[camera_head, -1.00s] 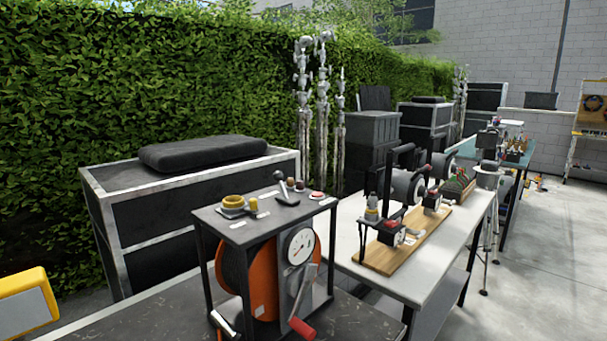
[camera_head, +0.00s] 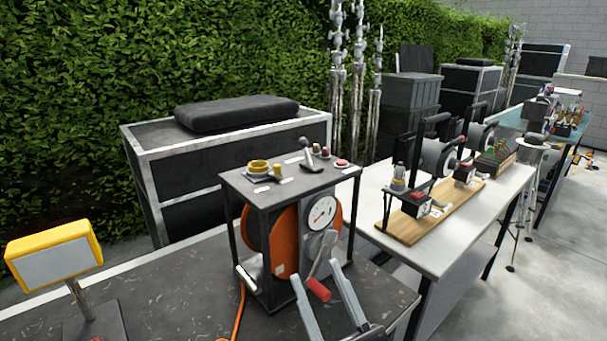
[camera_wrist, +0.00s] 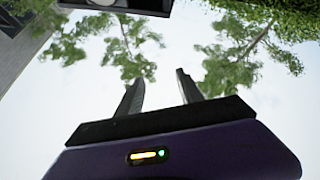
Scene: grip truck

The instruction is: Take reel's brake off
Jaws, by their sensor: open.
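The orange reel (camera_head: 283,243) sits inside a dark frame stand on the dark bench. A grey plate in front carries a round white gauge (camera_head: 321,212) and a metal lever with a red grip (camera_head: 318,289). A short lever with a dark knob (camera_head: 306,148) stands on the stand's top. I cannot tell which lever is the brake. My gripper (camera_head: 316,272) is open and empty, its two grey fingers pointing up at the picture's bottom, with the red grip showing between them; depth is unclear.
The stand's top holds a yellow ring (camera_head: 259,167) and a red button (camera_head: 341,162). A yellow-framed display (camera_head: 53,254) stands left on the bench. An orange cable (camera_head: 239,312) hangs by the reel. A white table (camera_head: 425,248) with other devices is to the right.

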